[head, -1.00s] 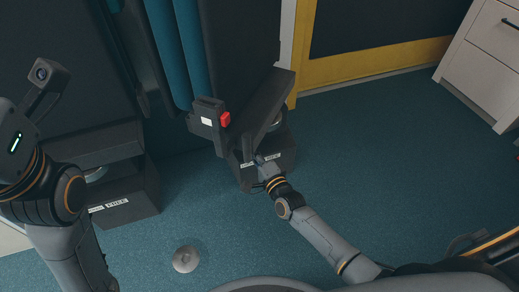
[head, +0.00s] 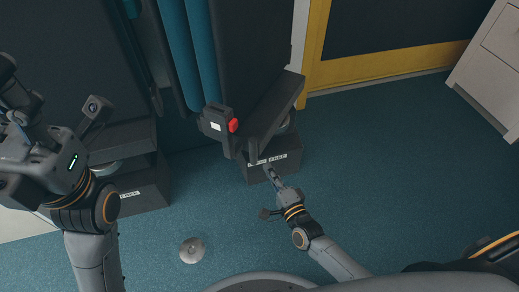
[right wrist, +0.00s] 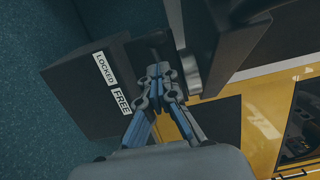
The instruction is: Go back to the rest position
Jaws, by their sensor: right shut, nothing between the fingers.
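My right gripper (head: 267,168) is shut and empty in the head view, low in front of a dark box (head: 285,164) with a white label on its face. In the right wrist view its fingers (right wrist: 159,72) are together beside the same box (right wrist: 78,98), whose labels read LOCKED and FREE. I cannot tell whether the fingertips touch anything. My left arm stands at the left of the head view, folded up; its gripper fingers cannot be made out clearly.
A dark flap (head: 272,112) leans above the box, next to a unit with a red button (head: 233,125). A second dark box (head: 140,188) stands at left. A round metal disc (head: 192,250) lies on the blue floor (head: 390,180). White drawers (head: 492,70) stand at right.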

